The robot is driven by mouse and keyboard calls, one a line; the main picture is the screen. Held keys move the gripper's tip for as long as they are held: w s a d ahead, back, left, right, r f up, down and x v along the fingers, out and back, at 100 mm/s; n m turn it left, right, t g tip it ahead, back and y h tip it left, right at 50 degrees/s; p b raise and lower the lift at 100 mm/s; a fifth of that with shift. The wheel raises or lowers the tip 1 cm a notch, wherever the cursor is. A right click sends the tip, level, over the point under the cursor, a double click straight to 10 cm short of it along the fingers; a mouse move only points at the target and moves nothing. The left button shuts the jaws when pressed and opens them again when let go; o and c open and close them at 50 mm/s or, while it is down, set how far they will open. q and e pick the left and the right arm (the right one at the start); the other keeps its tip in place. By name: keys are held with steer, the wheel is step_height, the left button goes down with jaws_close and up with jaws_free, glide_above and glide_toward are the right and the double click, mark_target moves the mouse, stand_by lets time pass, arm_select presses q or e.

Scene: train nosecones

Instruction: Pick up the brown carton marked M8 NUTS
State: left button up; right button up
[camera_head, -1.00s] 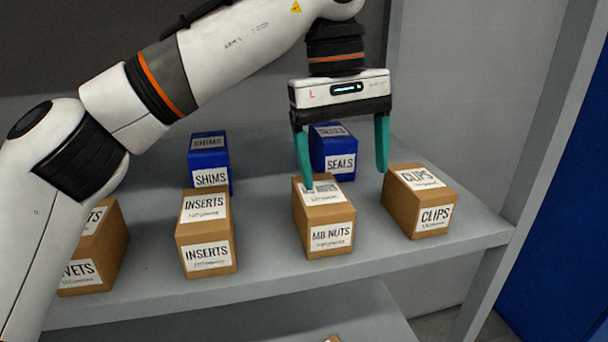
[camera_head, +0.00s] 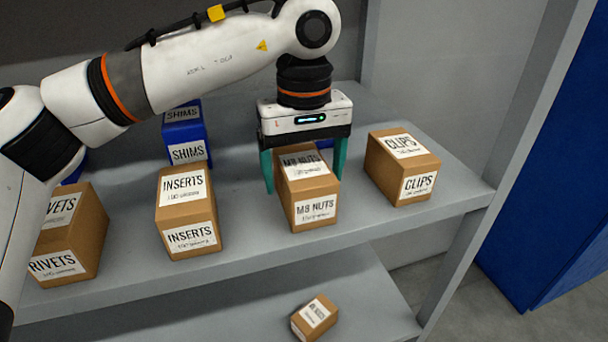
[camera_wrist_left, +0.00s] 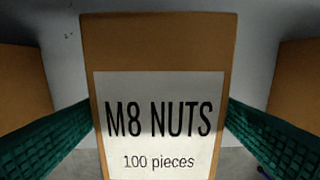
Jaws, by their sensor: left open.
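The brown M8 NUTS carton (camera_head: 312,190) stands upright on the upper grey shelf, between the INSERTS and CLIPS cartons. My left gripper (camera_head: 303,180) points down over it, with one green finger at each side of the carton. The fingers are apart, and the right one is partly hidden behind the carton. In the left wrist view the M8 NUTS carton (camera_wrist_left: 155,45) fills the middle, with its label facing the camera and a green finger on either side. My right gripper is not in view.
Brown INSERTS (camera_head: 186,212) and RIVETS (camera_head: 84,234) cartons stand to the left, and a brown CLIPS carton (camera_head: 402,167) to the right. A blue SHIMS carton (camera_head: 185,135) stands behind. A small brown carton (camera_head: 314,318) lies on the lower shelf (camera_head: 240,318).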

arm_select(q)
steer(key=shift+w+a+f, duration=0.1)
steer(key=shift+f, duration=0.95)
steer(key=shift+r, duration=0.1)
steer(key=c, duration=1.4)
